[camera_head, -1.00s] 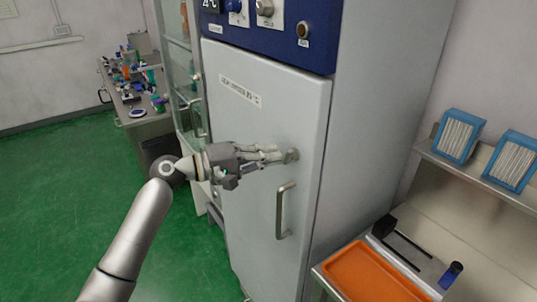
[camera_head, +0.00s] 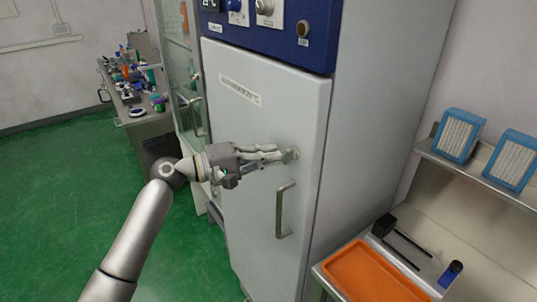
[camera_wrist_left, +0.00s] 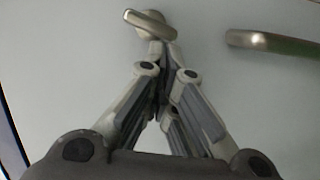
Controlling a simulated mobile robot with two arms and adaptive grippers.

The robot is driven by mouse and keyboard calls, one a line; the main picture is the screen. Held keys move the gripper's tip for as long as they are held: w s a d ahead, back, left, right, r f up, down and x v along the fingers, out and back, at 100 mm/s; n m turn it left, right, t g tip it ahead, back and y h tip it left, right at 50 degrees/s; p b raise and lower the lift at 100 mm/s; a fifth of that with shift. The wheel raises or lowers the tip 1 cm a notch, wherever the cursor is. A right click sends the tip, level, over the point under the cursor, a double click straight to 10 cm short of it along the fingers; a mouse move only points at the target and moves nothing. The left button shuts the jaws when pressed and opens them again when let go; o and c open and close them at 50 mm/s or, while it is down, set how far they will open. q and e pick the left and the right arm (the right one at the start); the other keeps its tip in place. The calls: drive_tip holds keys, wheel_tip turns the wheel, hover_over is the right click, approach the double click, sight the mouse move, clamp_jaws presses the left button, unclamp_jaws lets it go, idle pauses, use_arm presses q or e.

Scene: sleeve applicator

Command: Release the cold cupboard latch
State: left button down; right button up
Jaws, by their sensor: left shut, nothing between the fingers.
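The cold cupboard (camera_head: 255,120) is a tall white cabinet with a blue control panel on top, and its door looks closed. The latch (camera_head: 292,155) is a small metal knob near the door's right edge, above the vertical door handle (camera_head: 281,210). In the left wrist view the latch (camera_wrist_left: 150,22) is a slanted metal bar on a round base, and the handle (camera_wrist_left: 270,41) is to its right. My left gripper (camera_head: 283,157) is shut and empty, its fingertips (camera_wrist_left: 163,48) at the latch's lower side. I cannot tell whether they touch it. My right gripper is not in view.
An orange tray (camera_head: 340,268) lies on a metal bench at the lower right. Two blue-framed filters (camera_head: 458,135) stand on the shelf above it. A glass-fronted cabinet (camera_head: 181,75) and a cluttered side bench (camera_head: 147,125) are at the left. The green floor is clear.

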use_arm(q)
drive_tip(key=shift+f+n, duration=0.1)
drive_tip(key=shift+n, duration=0.2)
idle(1.5)
